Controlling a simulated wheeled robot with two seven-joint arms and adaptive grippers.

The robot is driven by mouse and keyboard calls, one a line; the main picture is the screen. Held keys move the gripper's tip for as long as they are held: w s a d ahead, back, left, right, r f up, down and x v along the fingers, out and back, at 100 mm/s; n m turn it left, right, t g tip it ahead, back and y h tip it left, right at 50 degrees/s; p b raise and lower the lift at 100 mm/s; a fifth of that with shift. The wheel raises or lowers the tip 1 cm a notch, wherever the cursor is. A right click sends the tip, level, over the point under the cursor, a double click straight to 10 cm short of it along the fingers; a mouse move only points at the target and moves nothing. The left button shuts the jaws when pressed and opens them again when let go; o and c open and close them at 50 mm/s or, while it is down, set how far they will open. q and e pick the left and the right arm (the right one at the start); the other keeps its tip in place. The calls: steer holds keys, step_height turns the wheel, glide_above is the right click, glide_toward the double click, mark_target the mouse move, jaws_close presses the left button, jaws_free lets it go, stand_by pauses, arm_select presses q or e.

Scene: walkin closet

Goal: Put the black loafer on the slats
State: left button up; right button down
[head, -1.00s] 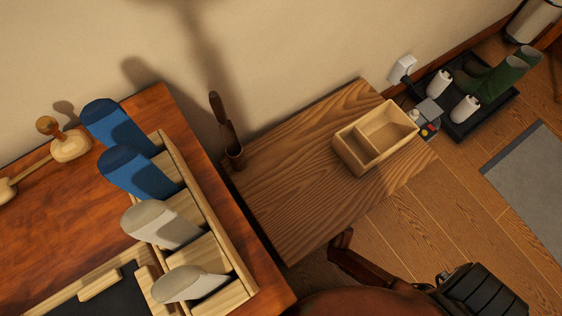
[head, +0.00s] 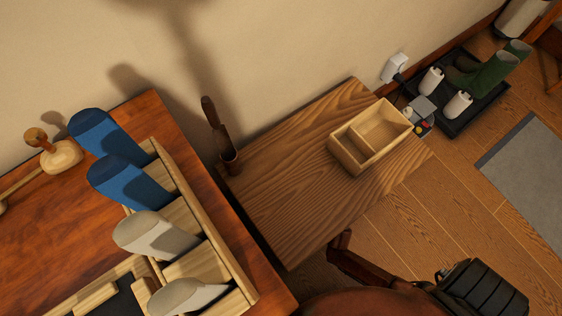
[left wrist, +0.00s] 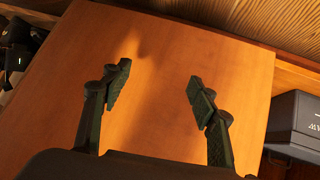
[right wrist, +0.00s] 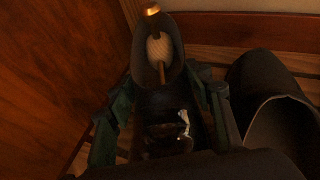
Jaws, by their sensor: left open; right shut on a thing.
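In the right wrist view a black loafer (right wrist: 162,100) lies between the fingers of my right gripper (right wrist: 160,115), which is shut on it. A pale shoe tree with a brass-coloured end (right wrist: 157,48) shows inside its opening. Wooden slats (right wrist: 235,30) run across the top right of that view, behind the loafer; I cannot tell whether the loafer touches them. In the left wrist view my left gripper (left wrist: 160,90) is open and empty in front of a plain orange-brown wooden panel (left wrist: 155,50). Neither gripper can be made out in the head view.
Another dark shoe (right wrist: 258,90) stands close to the held loafer's right. A wooden panel (right wrist: 50,80) rises on the left. A grey box (left wrist: 296,120) is right of my left gripper. The head view shows a wooden bench (head: 290,190) with a divided box (head: 345,155).

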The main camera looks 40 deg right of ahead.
steer(key=shift+w, duration=0.1)
steer(key=c, duration=1.2)
jaws_free()
steer(key=o, duration=0.3)
steer(key=shift+f, duration=0.2)
steer(key=v, duration=1.2)
